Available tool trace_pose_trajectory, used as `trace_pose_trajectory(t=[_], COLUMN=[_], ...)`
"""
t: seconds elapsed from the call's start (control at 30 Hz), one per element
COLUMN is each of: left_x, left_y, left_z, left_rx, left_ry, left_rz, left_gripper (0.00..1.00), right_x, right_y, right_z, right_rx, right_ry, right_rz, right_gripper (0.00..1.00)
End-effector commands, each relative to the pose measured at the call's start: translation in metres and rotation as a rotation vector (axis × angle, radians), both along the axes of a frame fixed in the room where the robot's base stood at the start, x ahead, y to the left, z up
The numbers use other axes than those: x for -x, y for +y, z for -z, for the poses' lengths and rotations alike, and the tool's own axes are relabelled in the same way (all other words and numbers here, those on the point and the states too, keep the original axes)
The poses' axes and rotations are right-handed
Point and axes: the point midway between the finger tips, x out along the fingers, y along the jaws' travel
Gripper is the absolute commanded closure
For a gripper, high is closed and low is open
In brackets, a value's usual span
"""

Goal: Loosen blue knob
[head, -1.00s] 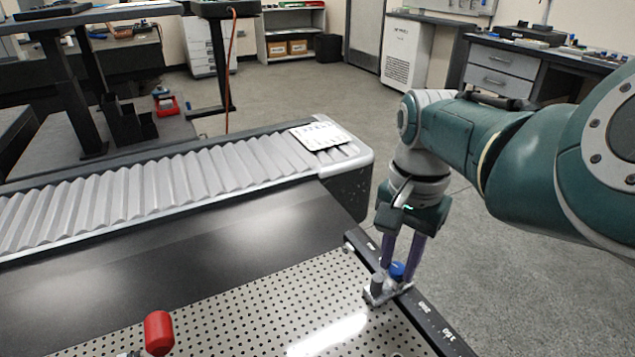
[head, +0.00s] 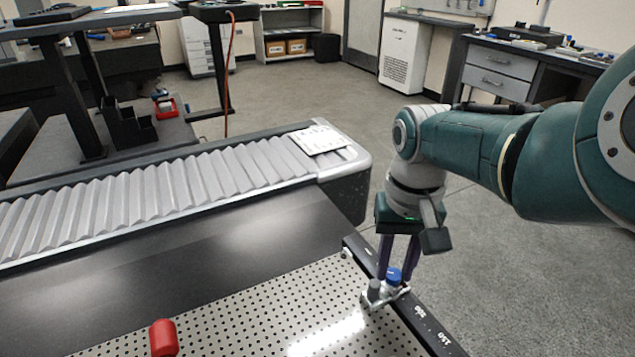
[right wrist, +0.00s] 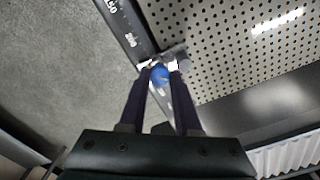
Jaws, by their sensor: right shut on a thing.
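The blue knob (head: 394,275) sits on a small metal clamp (head: 384,296) at the right edge of the perforated plate. It also shows in the right wrist view (right wrist: 159,74). My right gripper (head: 396,272) reaches down from above, and its two purple fingers are shut on the blue knob, one on each side. In the right wrist view the knob lies between the fingertips (right wrist: 160,72). The fingers partly hide the clamp. My left gripper is not in view.
A dark rail (head: 425,325) with printed scale marks runs along the plate's right edge. A red cylinder (head: 163,338) stands on the perforated plate (head: 260,305). A grey bellows cover (head: 150,190) lies behind, with a white sheet (head: 320,139) on its end. Open floor is at right.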

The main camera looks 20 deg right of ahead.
Motion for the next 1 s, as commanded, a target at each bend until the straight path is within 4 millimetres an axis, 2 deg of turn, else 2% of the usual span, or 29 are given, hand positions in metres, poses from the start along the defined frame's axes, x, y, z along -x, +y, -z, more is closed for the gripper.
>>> trace_pose_trajectory(t=[0.43, 0.47, 0.7, 1.0], left_x=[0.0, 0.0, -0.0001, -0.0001], left_y=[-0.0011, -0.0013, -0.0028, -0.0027], left_z=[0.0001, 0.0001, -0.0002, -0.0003], left_rx=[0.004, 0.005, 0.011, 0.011], left_ry=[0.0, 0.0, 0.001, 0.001], left_rz=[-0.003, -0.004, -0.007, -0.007], left_gripper=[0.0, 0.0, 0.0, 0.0], right_x=[0.0, 0.0, 0.0, 0.0], right_y=[-0.0007, -0.0007, -0.0004, 0.0001], right_z=[0.0007, 0.0007, 0.0004, 0.0001], right_rx=[0.002, 0.002, 0.001, 0.0], right_ry=[-0.001, -0.001, 0.0, 0.0], right_rz=[-0.01, -0.01, -0.009, -0.009], right_gripper=[1.0, 0.67, 0.4, 0.38])
